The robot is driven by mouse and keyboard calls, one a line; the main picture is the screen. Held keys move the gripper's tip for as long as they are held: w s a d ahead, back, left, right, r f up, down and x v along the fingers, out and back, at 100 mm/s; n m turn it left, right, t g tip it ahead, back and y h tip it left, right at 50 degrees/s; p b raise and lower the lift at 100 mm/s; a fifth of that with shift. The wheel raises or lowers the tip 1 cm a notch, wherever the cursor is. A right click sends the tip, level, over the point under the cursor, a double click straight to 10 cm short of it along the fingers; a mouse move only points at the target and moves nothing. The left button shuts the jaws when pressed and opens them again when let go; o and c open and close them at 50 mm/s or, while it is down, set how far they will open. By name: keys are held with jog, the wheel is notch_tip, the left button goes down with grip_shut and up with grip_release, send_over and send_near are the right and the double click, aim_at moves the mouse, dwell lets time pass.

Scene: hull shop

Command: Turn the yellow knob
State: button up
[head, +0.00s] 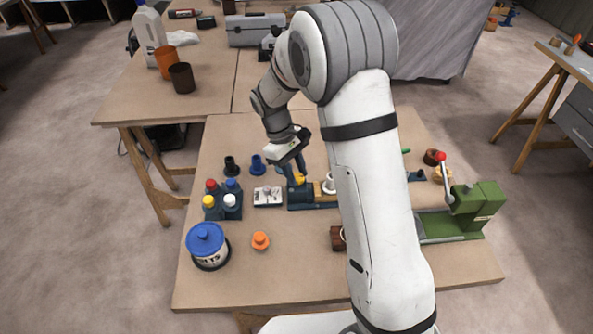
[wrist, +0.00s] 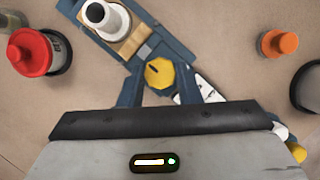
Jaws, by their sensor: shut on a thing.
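The yellow knob (wrist: 159,72) is faceted and has a dark mark on its top. It sits at the end of a blue fixture (wrist: 176,38) and also shows in the head view (head: 299,178). My gripper (wrist: 157,80) has a blue finger on each side of the knob and is shut on it. In the head view my gripper (head: 298,176) reaches down to the fixture from behind. The fixture carries a wooden block with a white, dark-topped cylinder (wrist: 104,18). My arm hides part of the fixture's right side in the head view.
Several bottles with coloured caps (head: 222,200) stand left of the fixture, with a blue-lidded tub (head: 207,246) in front. A small white box (head: 267,197) lies close beside the fixture. An orange knob (head: 260,240) and a green machine (head: 470,212) are nearby.

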jog(key=o, duration=0.9)
jog(key=shift+o, duration=0.2)
jog(key=v, duration=0.7)
jog(key=shift+w+r, duration=0.15)
jog(key=shift+r, duration=0.2)
jog(key=shift+a, duration=0.1)
